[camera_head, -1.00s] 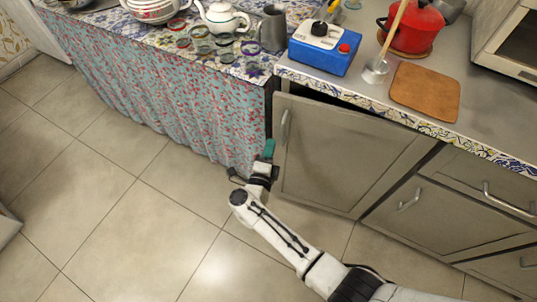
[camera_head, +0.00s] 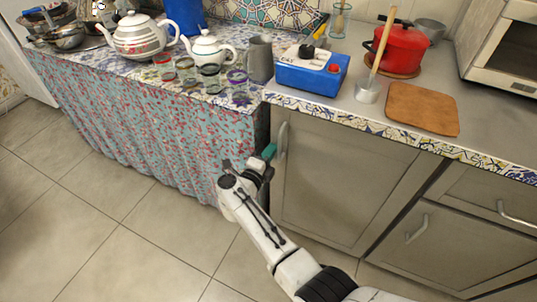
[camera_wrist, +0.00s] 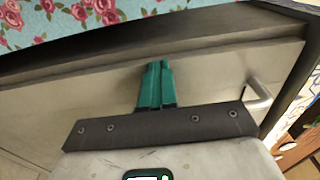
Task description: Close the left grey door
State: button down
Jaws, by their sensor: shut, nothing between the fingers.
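The left grey door (camera_head: 340,180) is under the counter at the right of the curtain in the head view. It looks flush or nearly flush with the cabinet front; no dark gap shows along its top. Its curved metal handle (camera_head: 283,139) is near its left edge. My gripper (camera_head: 268,152) is just left of the handle, with its teal fingers together and empty. In the wrist view the fingertips (camera_wrist: 157,66) are at the door's pale face (camera_wrist: 215,75), apart from the handle (camera_wrist: 258,100). I cannot tell whether they touch the door.
A floral curtain (camera_head: 140,130) hangs left of the door. Another grey door (camera_head: 430,235) is at the right. The counter above holds a blue box (camera_head: 310,75), a red pot (camera_head: 400,48), a cutting board (camera_head: 422,108) and teapots. The tiled floor (camera_head: 90,230) at left is clear.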

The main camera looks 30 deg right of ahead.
jog(key=shift+w+d+r, duration=0.25)
jog(key=shift+d+r, duration=0.1)
jog(key=shift+r, duration=0.05)
jog(key=p+v, duration=0.2)
jog(key=v, duration=0.9)
jog(key=shift+s+a+f, duration=0.2)
jog(key=shift+s+f, duration=0.05)
jog(key=shift+f, duration=0.15)
